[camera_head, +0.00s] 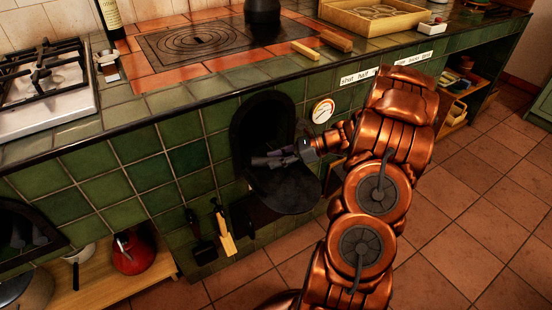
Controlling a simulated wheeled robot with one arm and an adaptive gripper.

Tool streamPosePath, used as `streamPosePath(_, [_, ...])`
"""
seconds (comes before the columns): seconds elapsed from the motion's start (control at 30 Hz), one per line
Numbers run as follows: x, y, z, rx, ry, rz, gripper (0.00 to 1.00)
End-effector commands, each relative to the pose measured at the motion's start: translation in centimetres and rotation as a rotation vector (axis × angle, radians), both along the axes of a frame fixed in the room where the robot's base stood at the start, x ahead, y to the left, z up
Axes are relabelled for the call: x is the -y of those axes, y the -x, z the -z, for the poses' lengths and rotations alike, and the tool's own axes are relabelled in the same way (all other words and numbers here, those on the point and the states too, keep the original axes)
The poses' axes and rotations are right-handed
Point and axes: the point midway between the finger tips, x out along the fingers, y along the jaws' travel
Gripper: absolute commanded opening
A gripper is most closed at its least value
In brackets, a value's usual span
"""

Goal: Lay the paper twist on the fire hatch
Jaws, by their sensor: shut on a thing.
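The fire hatch (286,192) is a black rounded plate below a dark arched opening (262,112) in the green tiled front. My gripper (262,161) reaches in from the right, in front of the opening and above the hatch plate. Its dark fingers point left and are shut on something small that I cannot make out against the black. I cannot pick out the paper twist anywhere in view. I cannot tell whether the fingers touch the hatch.
A round dial (322,111) sits right of the opening. A dark tool (200,238) and a yellow-handled brush (223,232) hang below left. The counter edge (190,103) runs above. A red kettle (134,250) stands on a low shelf. The tiled floor (470,215) at right is clear.

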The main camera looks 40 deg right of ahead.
Motion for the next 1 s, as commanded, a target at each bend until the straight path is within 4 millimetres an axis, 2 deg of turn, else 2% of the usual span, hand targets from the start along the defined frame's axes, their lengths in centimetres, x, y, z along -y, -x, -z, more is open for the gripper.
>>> streamPosePath(0.03, [0.0,0.0,0.0,0.0,0.0,0.0,0.17])
streamPosePath(0.07, [0.0,0.0,0.0,0.0,0.0,0.0,0.33])
streamPosePath(0.33, [0.0,0.0,0.0,0.0,0.0,0.0,0.61])
streamPosePath(0.73, [0.4,0.3,-0.2,0.0,0.0,0.001,0.61])
streamPosePath(1.0, [3.7,2.4,-1.8,0.003,0.004,0.003,0.61])
